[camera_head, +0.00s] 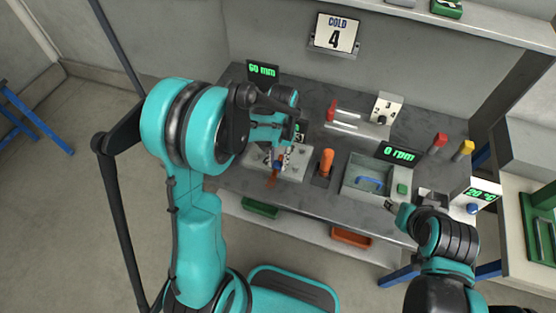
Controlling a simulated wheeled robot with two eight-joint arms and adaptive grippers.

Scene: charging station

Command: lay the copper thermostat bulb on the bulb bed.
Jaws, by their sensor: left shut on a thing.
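My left gripper (280,158) reaches down over a pale grey plate (295,172) at the left front of the bench. It is shut on a small copper-brown piece (271,181), which looks like the copper thermostat bulb. The piece sticks out below the fingertips towards the bench's front edge; the fingers hide its upper part. I cannot tell whether it touches the plate. I cannot make out the bulb bed for certain. My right gripper (391,206) is at the bench's front edge by the grey tray, small and partly hidden by its own arm.
An orange-handled tool (325,163) stands right of the plate. Displays, including "0 rpm" (399,155), stand on the bench.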

